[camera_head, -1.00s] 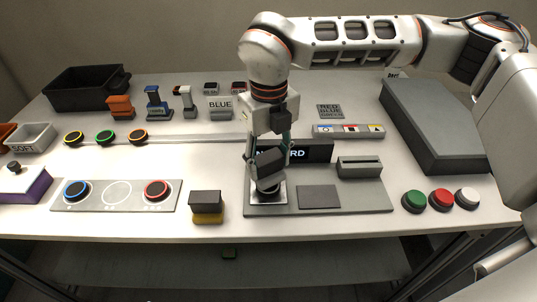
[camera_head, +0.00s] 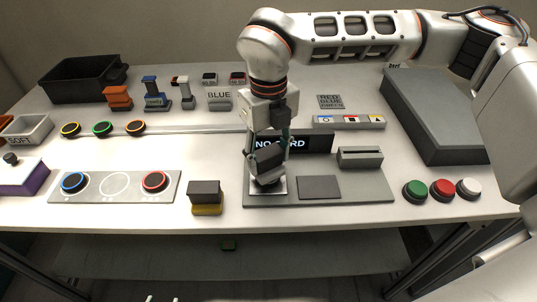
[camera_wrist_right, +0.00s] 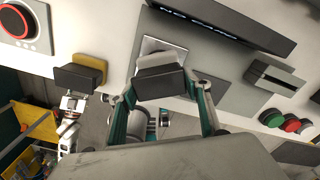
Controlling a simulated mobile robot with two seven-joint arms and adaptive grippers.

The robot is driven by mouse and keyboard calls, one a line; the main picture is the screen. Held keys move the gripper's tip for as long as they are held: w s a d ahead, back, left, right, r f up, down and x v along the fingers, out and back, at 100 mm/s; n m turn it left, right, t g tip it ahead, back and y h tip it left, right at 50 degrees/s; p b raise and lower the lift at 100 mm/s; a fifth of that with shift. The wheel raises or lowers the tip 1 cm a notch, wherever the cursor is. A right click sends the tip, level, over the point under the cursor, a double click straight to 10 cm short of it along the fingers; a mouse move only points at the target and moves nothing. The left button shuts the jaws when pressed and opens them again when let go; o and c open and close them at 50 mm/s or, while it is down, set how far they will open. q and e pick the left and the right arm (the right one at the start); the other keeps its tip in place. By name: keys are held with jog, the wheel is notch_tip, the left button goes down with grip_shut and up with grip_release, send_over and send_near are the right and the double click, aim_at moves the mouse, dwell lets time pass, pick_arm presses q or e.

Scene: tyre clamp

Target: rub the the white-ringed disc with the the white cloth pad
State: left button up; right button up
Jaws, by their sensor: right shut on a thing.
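My right gripper (camera_head: 268,150) is shut on the dark handle block of the white cloth pad (camera_wrist_right: 157,62), whose pale face shows beyond the block in the wrist view. The pad is tilted over the white square (camera_head: 283,187) at the left end of the grey station plate (camera_head: 345,196). A dark round shape under the pad in the head view may be the white-ringed disc, but the pad and gripper mostly hide it. I cannot tell whether the pad touches it. My left gripper is not in view.
Left of the station stand a yellow pad with a dark handle (camera_head: 206,208) and a tray (camera_head: 170,197) with blue-ringed and red-ringed discs and a white circle. A sign (camera_head: 315,142) and a slotted block (camera_head: 360,157) stand close by. Green, red and white buttons (camera_head: 468,188) lie right.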

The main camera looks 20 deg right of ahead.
jog(key=shift+f, duration=0.45)
dwell(1.4)
jog(key=shift+d, duration=0.1)
jog(key=shift+w+d, duration=0.1)
jog(key=shift+d, duration=0.4)
jog(key=shift+s+a+b, duration=0.15)
jog(key=shift+s+a, duration=0.05)
jog(key=shift+a, duration=0.4)
jog(key=shift+s+a+b, duration=0.15)
jog(key=shift+a, duration=0.45)
jog(key=shift+d, duration=0.15)
jog(key=shift+w+d, duration=0.2)
jog(key=shift+d, duration=0.35)
jog(key=shift+w+d, duration=0.15)
jog(key=shift+d, duration=0.35)
jog(key=shift+s+a+f, duration=0.1)
jog(key=shift+s+a, duration=0.1)
jog(key=shift+a, duration=0.4)
jog(key=shift+s+a, duration=0.15)
jog(key=shift+a, duration=0.45)
